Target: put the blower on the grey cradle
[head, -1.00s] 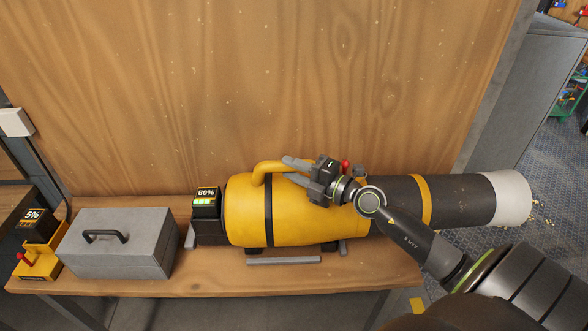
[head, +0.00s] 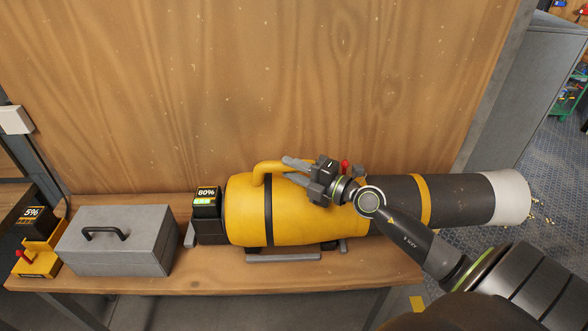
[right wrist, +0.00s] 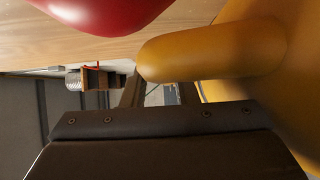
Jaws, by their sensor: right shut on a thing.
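The blower (head: 305,212) is a yellow barrel with a black band, a long dark tube to the right ending in a white nozzle, and a black battery showing 80% at its left end. It lies level along the bench. My right gripper (head: 296,170) is shut on its yellow handle, which also shows in the right wrist view (right wrist: 215,48). The grey cradle (head: 283,257) shows as grey bars below and beside the barrel; most of it is hidden. I cannot tell whether the blower's weight rests on it. My left gripper is out of view.
A grey toolbox (head: 118,248) stands left of the blower on the wooden bench (head: 200,284). A yellow charger (head: 38,262) with a 5% battery is at the far left. A plywood wall (head: 260,80) rises behind. The nozzle overhangs the bench's right end.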

